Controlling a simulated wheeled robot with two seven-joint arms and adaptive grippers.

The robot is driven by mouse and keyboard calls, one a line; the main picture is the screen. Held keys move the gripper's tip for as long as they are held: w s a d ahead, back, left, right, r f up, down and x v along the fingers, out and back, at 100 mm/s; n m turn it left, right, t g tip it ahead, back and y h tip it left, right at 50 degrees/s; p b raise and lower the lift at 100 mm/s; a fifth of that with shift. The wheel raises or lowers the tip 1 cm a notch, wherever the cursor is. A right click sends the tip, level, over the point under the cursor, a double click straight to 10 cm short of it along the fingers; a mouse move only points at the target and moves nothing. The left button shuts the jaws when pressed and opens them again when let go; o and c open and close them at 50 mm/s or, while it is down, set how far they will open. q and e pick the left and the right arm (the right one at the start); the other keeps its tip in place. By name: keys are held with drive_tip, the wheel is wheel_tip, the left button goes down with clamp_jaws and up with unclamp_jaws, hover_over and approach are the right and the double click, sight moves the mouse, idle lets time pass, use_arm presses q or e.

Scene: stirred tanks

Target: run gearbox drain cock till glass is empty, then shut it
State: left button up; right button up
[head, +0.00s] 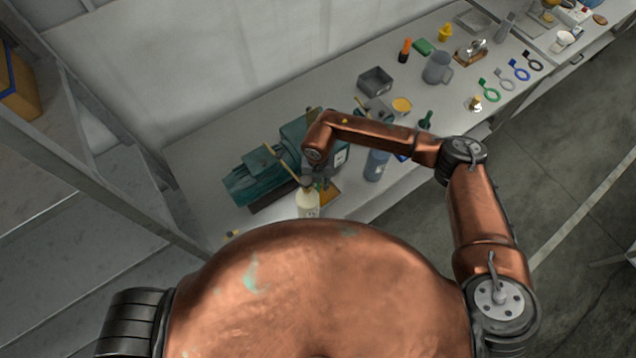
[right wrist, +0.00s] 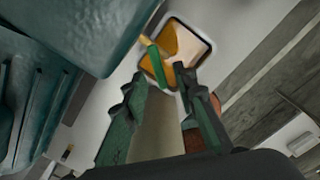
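The teal gearbox unit (head: 262,172) stands on the bench; its teal casing (right wrist: 90,35) fills the upper left of the right wrist view. A green lever with a yellowish end (right wrist: 156,62), seemingly the drain cock's, shows over a tray of amber liquid (right wrist: 186,42). The tray also shows in the head view (head: 329,196). My right gripper (right wrist: 163,82) has its fingers apart, with the lever just beyond and between the tips; I see no contact. In the head view this gripper (head: 319,182) is small beside the gearbox. I cannot make out the glass or its level. My left gripper is out of view.
A cream bottle (head: 308,204) stands close in front of the gripper. A blue-grey container (head: 376,165) stands right of it. Further right are a grey bin (head: 375,80), a grey jug (head: 437,68) and several ring-ended tools. The bench's front edge is close to the tray.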

drive_tip(key=shift+c, duration=0.6)
clamp_jaws()
drive_tip(key=shift+a, duration=0.1)
drive_tip(key=m, duration=0.2)
drive_tip(key=a+m+b, duration=0.1)
drive_tip(key=m, duration=0.1)
drive_tip(key=shift+w+a+m, duration=0.1)
drive_tip(key=shift+m, duration=0.2)
drive_tip(key=shift+w+a+m, duration=0.2)
drive_tip(key=shift+a+m, duration=0.05)
drive_tip(key=shift+m, duration=0.8)
drive_tip(key=shift+w+a+m, duration=0.2)
drive_tip(key=shift+m, duration=0.85)
drive_tip(key=shift+r, duration=0.1)
drive_tip(key=shift+o, duration=0.6)
unclamp_jaws()
